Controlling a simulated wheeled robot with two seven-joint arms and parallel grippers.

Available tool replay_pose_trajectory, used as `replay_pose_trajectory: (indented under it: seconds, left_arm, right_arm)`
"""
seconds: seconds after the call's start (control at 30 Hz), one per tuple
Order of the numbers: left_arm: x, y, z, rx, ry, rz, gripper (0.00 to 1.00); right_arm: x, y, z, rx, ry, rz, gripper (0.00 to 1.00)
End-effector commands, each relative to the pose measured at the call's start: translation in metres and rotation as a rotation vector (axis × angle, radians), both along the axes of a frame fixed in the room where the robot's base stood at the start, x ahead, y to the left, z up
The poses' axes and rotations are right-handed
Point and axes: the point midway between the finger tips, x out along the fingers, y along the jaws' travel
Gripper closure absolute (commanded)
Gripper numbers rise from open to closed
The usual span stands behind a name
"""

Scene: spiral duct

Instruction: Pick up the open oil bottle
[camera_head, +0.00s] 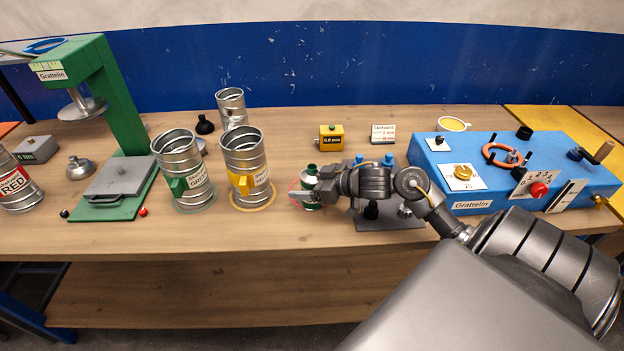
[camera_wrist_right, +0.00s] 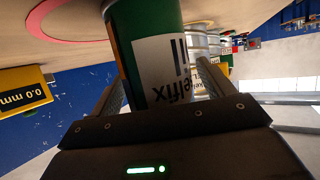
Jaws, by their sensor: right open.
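The open oil bottle (camera_head: 312,172) is small and dark green, and stands upright on the workbench right of the middle. No cap shows on its neck. In the right wrist view it appears upside down as a green body with a white label (camera_wrist_right: 162,70). My right gripper (camera_head: 303,194) reaches it from the right, low on its body. The two fingers (camera_wrist_right: 160,95) are open, one on each side of the bottle; I cannot tell whether either touches it. The gripper hides part of the bottle in the head view. My left gripper is not in view.
Left of the bottle stand metal cans with a yellow tag (camera_head: 243,165) and a green tag (camera_head: 182,165). A grey plate (camera_head: 390,222) with fittings lies under my right wrist. A blue machine (camera_head: 480,175) stands right, a green press (camera_head: 125,100) left. The bench's front strip is clear.

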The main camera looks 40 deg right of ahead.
Motion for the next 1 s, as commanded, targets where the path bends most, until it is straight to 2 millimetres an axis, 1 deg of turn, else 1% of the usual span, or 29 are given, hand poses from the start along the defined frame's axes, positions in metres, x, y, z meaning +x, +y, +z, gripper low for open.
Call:
replay_pose_trajectory:
  seconds: [0.23, 0.27, 0.67, 0.9, 1.0]
  left_arm:
    - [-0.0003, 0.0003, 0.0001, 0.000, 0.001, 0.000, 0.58]
    - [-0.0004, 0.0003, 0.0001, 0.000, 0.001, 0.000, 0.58]
    - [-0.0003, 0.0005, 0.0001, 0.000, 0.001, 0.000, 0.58]
    - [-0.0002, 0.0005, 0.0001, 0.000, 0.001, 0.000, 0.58]
    - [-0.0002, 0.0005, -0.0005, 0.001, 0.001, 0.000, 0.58]
  right_arm:
    - [0.0023, 0.0012, -0.0016, 0.000, 0.001, 0.000, 0.19]
    - [0.0023, 0.0012, -0.0016, 0.000, 0.001, 0.000, 0.20]
    - [0.0021, 0.0011, -0.0013, 0.000, 0.000, 0.000, 0.73]
    - [0.0024, 0.0008, -0.0003, -0.001, -0.001, -0.001, 0.73]
    - [0.0026, 0.0005, 0.0030, -0.002, -0.002, 0.000, 0.73]
